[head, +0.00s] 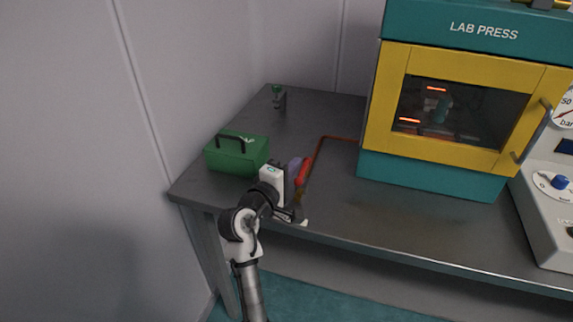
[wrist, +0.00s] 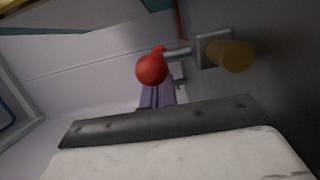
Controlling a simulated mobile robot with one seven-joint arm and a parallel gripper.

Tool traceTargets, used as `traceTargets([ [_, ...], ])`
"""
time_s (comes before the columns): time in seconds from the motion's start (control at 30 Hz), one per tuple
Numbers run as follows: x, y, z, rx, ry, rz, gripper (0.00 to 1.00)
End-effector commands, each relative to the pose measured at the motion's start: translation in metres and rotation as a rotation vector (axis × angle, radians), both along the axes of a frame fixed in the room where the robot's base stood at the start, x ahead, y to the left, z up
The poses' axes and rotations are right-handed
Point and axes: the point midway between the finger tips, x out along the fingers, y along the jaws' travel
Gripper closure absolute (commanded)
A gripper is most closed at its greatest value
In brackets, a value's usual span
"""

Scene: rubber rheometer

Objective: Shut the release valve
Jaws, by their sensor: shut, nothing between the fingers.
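The release valve shows in the wrist view as a red ball knob (wrist: 151,70) on a thin metal rod, with a brass-coloured cylinder (wrist: 230,55) and a square grey plate at the rod's other end. In the head view its red part (head: 304,171) lies close beside my gripper (head: 294,166), near the front edge of the bench. My gripper is shut and empty. Its purple fingers (wrist: 157,96) end right by the red knob in the wrist view; I cannot tell whether they touch it. My wrist hides part of the valve in the head view.
A green toolbox (head: 236,155) stands just left of my gripper on the dark bench (head: 330,212). The yellow and teal lab press (head: 430,178) stands to the right, beside a grey control unit (head: 548,222). A red-brown pipe runs toward the press.

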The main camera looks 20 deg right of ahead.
Motion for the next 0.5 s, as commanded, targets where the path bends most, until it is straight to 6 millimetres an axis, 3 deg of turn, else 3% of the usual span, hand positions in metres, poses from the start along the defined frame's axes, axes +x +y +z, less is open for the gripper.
traceTargets([
  [0.5, 0.0016, -0.0001, -0.0002, 0.000, 0.000, -0.050, 1.00],
])
